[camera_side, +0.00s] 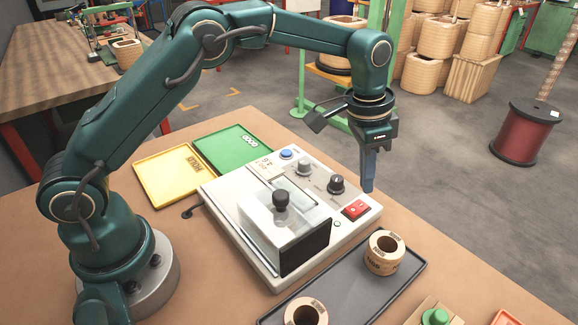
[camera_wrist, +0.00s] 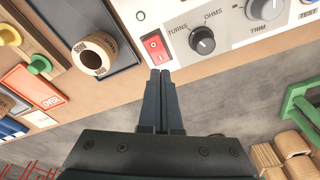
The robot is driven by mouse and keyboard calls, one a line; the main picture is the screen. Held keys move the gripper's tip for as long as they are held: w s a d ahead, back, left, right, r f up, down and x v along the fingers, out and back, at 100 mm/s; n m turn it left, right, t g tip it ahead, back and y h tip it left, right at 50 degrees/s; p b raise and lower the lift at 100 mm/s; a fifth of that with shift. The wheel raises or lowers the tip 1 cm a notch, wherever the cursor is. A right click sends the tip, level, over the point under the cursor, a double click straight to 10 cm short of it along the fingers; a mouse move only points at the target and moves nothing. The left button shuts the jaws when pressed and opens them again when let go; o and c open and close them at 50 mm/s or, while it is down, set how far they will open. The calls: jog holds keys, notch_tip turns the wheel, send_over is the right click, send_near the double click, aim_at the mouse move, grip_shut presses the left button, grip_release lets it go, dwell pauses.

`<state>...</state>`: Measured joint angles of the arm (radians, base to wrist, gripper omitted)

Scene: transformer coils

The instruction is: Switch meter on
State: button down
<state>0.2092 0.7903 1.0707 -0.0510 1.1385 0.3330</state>
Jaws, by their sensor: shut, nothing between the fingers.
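The meter (camera_side: 240,205) is a pale box on the table with a clear cover, knobs and a blue button. Its red rocker switch (camera_side: 355,210) sits at the panel's front right corner. It also shows in the wrist view (camera_wrist: 155,46), with a white mark on it. My gripper (camera_side: 368,188) points down just above and beside the switch in the side view. In the wrist view my gripper (camera_wrist: 161,72) has its fingers together and empty, their tips close to the switch's near edge. I cannot tell whether they touch it. A turns/ohms knob (camera_wrist: 202,41) is right of the switch.
A dark tray (camera_side: 345,290) in front of the meter holds coils, one of them (camera_side: 384,252) near the switch. A yellow tray (camera_side: 172,176) and a green tray (camera_side: 232,148) lie behind. The table edge runs just beyond the switch.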

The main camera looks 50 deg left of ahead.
jog(key=shift+r, duration=1.75)
notch_tip(320, 180, up, 9)
jog(key=t, duration=0.2)
send_over(360, 204)
jog(key=s+a, duration=0.2)
jog(key=a, duration=0.1)
jog(key=s+a+r+n+t, duration=0.1)
jog(key=s+a+r+n, duration=0.2)
jog(key=s, duration=0.5)
jog(key=s+a+f+n, duration=0.1)
jog(key=s+f, duration=0.2)
jog(key=s, duration=0.3)
jog(key=s+a+f+n+t, duration=0.1)
jog(key=s+a+f+n, duration=0.1)
jog(key=s+f, duration=0.2)
jog(key=shift+s+f+y, duration=0.15)
jog(key=shift+s+y, duration=0.25)
jog(key=shift+s, duration=0.75)
